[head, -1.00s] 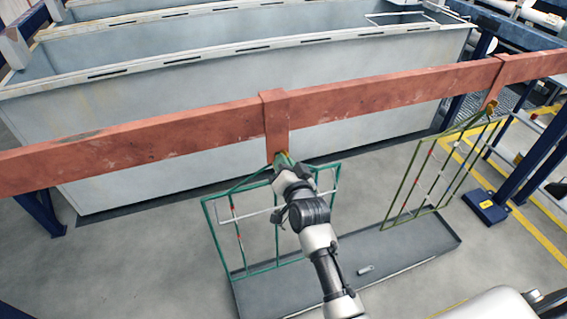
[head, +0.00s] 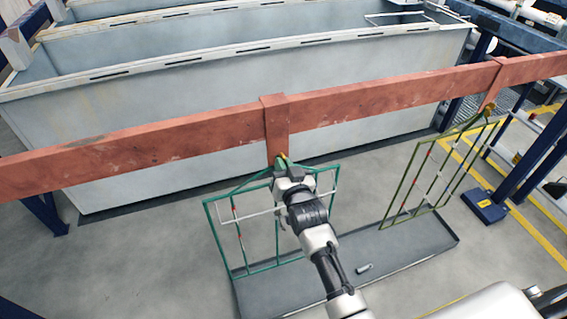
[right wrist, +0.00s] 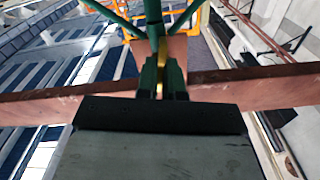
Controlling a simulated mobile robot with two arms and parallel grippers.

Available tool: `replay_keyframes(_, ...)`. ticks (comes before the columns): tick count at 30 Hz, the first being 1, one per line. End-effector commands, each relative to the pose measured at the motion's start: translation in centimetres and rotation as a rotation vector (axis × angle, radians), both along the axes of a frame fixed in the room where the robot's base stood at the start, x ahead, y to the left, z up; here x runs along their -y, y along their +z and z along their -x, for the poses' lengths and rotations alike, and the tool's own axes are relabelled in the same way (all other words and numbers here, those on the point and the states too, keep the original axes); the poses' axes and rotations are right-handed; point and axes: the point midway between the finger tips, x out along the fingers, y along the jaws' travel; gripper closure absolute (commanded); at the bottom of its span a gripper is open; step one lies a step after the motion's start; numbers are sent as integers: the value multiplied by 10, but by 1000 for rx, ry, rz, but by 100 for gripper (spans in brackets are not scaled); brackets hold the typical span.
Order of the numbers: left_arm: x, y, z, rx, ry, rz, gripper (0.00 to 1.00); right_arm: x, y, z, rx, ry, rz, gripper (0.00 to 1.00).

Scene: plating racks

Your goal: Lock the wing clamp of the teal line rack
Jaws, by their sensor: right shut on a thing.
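The teal line rack (head: 207,225) is a teal wire frame hanging below a copper-coloured hanger on the red-brown bar (head: 180,132). Its wing clamp (head: 284,157) is a small brass-yellow piece at the top of the rack, against the hanger. My right gripper (head: 281,165) reaches up to this clamp and covers part of it and of the rack top. In the right wrist view the fingers (right wrist: 161,82) are shut on the narrow brass clamp (right wrist: 160,66), which is mostly hidden. How far the clamp is turned cannot be told. My left gripper is not in view.
An olive-yellow rack (head: 428,165) hangs from the same bar to the right. A grey tray (head: 420,251) lies on the floor under both racks, with a small pale piece (head: 364,268) in it. Large grey tanks (head: 130,120) stand behind the bar.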

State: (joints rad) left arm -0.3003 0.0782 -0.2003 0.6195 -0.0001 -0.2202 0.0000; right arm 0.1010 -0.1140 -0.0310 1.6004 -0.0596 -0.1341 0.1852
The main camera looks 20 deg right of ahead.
Motion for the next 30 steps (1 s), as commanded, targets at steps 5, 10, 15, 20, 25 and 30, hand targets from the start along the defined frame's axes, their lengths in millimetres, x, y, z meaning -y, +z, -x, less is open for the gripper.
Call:
replay_keyframes(5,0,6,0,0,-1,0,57,0,1,0,3,0,117,100)
replay_keyframes(10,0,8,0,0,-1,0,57,-1,0,0,6,0,195,100)
replay_keyframes(15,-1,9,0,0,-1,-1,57,-1,0,0,7,0,239,100)
replay_keyframes(20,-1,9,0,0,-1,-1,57,-1,0,0,8,0,254,100)
replay_keyframes(25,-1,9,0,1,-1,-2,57,-1,0,0,8,0,257,100)
replay_keyframes(30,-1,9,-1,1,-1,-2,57,-1,0,0,8,0,257,89)
